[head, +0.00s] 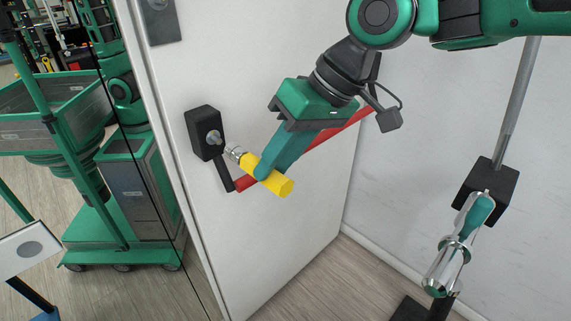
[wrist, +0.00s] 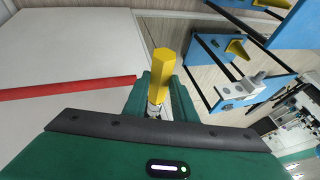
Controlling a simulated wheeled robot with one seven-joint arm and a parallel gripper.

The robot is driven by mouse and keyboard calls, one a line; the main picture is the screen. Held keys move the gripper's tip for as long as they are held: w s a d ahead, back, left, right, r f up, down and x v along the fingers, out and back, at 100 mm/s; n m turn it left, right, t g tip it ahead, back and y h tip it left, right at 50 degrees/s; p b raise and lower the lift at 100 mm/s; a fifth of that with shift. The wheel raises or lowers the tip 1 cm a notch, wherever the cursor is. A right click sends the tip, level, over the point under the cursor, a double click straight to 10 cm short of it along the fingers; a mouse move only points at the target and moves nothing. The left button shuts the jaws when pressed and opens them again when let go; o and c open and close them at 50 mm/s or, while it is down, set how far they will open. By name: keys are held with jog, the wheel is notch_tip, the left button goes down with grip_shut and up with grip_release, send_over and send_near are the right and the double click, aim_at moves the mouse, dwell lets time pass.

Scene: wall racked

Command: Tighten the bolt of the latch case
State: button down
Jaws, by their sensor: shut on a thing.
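The latch case (head: 204,132) is a black box on the white door in the head view. Its bolt (head: 214,138) is a silver head on the case's front. My gripper (head: 265,171) is shut on a yellow-handled tool (head: 277,183), just right of and below the case. The tool's silver socket end (head: 235,153) points toward the bolt, with a small gap apparent between them. In the wrist view, the yellow handle (wrist: 161,62) sticks out beyond the green fingers. The bolt is not seen in the wrist view.
A red bar (head: 335,131) crosses the door (head: 270,250) behind my gripper, joined to a black arm below the case. At right, a teal-and-clear-handled tool (head: 462,245) sits by a black block (head: 487,190). A mirror-like panel lies left of the door.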

aim_at(250, 154)
jog(key=shift+w+a, duration=0.7)
jog(key=shift+a, duration=0.15)
jog(key=shift+w+a, duration=1.05)
jog(key=shift+a, duration=0.25)
dwell(0.4)
jog(key=c, duration=2.4)
grip_release()
grip_shut()
